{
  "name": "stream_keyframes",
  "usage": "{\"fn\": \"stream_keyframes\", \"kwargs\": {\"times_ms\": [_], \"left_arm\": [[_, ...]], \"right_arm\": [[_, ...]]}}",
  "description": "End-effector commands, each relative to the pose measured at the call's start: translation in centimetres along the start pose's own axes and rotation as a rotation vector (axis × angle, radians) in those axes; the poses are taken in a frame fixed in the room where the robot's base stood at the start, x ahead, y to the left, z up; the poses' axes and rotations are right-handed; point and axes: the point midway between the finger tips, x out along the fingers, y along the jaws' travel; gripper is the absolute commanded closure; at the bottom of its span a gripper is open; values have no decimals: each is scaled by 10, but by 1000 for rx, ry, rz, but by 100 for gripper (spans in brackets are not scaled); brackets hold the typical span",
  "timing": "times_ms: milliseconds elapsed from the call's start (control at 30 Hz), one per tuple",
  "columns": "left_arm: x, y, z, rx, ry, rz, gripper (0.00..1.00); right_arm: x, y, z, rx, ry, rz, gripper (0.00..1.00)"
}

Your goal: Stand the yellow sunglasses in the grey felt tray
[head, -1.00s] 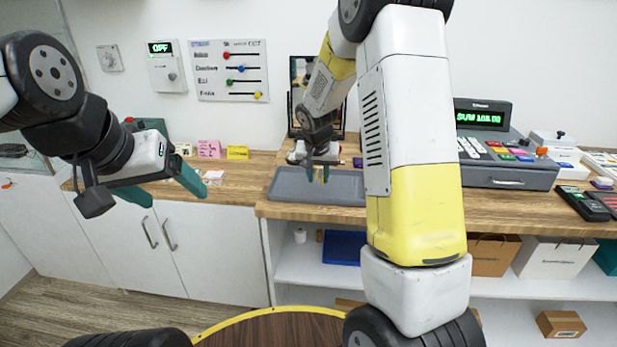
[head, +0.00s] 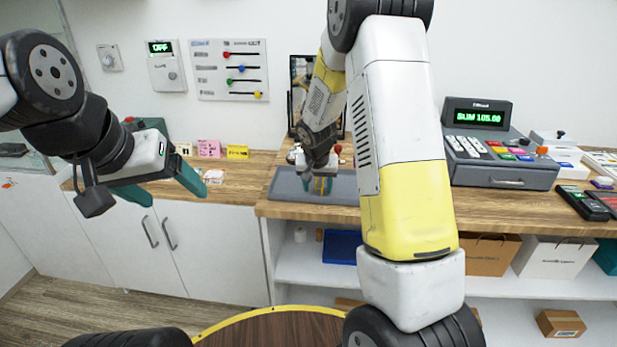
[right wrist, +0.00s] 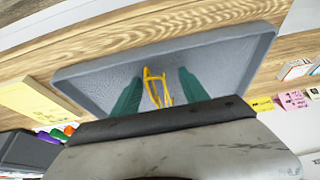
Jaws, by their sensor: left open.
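The grey felt tray (head: 285,188) lies on the wooden counter, and its rim and bare floor show in the right wrist view (right wrist: 232,60). The yellow sunglasses (right wrist: 153,88) are in the tray area, between the two green fingers of my right gripper (right wrist: 160,92). Gaps show on both sides of them, so the fingers look open around them. In the head view the sunglasses (head: 321,185) are a small yellow patch between those fingers. I cannot tell how they rest on the tray floor. My left gripper (head: 160,188) is open and empty, left of the tray, in front of the cabinets.
A mirror (head: 303,75) stands behind the tray. A cash register (head: 497,150) is on the counter to the right, beyond my right arm. Open shelves (head: 300,262) are below the counter.

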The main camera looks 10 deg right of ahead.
Motion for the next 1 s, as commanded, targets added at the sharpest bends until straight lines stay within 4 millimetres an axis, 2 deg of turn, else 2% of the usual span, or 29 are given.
{"fn": "stream_keyframes", "kwargs": {"times_ms": [167,267,600,733,933,1000], "left_arm": [[0,0,0,0,0,0,23],[0,0,0,0,0,0,23],[0,0,0,0,0,0,23],[0,0,0,0,0,0,23],[0,0,0,0,0,0,23],[0,0,0,0,0,0,23]], "right_arm": [[-4,0,-2,1,1,-1,48],[-15,-1,-2,0,4,-2,48],[-87,-1,-2,0,5,-3,48],[-107,0,-2,1,4,-2,48],[-126,2,0,-1,2,-5,48],[-139,6,4,-2,1,-18,48]]}}
